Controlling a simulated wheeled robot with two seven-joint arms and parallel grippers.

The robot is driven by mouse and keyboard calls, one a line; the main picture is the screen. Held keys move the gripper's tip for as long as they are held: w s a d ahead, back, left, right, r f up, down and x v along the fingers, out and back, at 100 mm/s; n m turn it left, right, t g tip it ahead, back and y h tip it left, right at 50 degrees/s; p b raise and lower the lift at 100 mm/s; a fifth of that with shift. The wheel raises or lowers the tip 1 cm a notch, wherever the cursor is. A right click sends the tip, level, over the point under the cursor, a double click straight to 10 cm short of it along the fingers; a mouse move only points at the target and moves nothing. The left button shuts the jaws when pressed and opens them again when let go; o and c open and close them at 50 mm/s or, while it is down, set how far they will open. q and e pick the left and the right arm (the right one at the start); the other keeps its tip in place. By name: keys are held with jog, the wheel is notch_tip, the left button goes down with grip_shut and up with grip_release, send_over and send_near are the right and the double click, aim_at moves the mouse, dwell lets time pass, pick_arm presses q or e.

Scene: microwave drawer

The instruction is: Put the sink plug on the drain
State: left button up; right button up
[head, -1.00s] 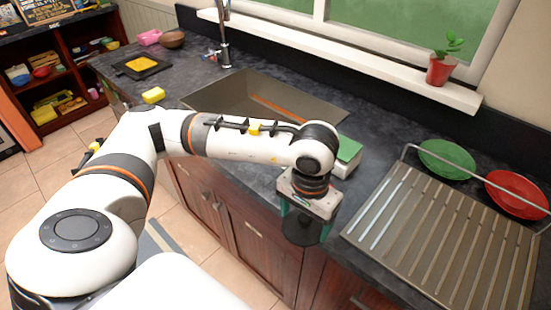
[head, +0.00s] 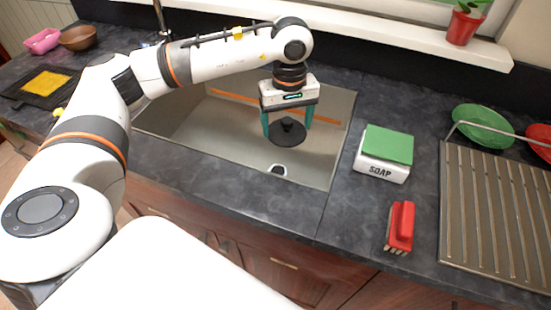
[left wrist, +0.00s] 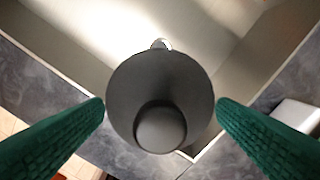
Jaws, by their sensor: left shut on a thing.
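The dark grey round sink plug (head: 287,137) has a knob on top. My left gripper (head: 288,122) is shut on it, with the green fingers at its two sides, and holds it above the sink basin (head: 200,122). In the left wrist view the plug (left wrist: 160,85) sits between the fingers. The drain (head: 278,170) shows in the head view as a small ringed spot on the basin floor, just below and left of the plug. In the left wrist view the drain (left wrist: 161,44) peeks out beyond the plug's far edge, mostly hidden. My right gripper is not in view.
A soap box with a green sponge (head: 386,150) and a red brush (head: 400,228) stand on the counter right of the sink. A ribbed drying rack (head: 495,215) with a green plate (head: 483,127) is further right. The basin walls surround the plug.

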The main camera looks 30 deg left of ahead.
pick_arm(q)
jog(key=w+a+f+n+b, duration=0.2)
jog(key=w+a+n+b, duration=0.1)
jog(key=w+a+n, duration=0.1)
jog(key=n+b, duration=0.2)
jog(key=b, duration=0.3)
send_over(278, 172)
notch_tip(278, 172, down, 16)
jog(key=shift+a+f, duration=0.1)
jog(key=shift+f, duration=0.55)
notch_tip(278, 172, down, 4)
jog(key=shift+f, duration=0.2)
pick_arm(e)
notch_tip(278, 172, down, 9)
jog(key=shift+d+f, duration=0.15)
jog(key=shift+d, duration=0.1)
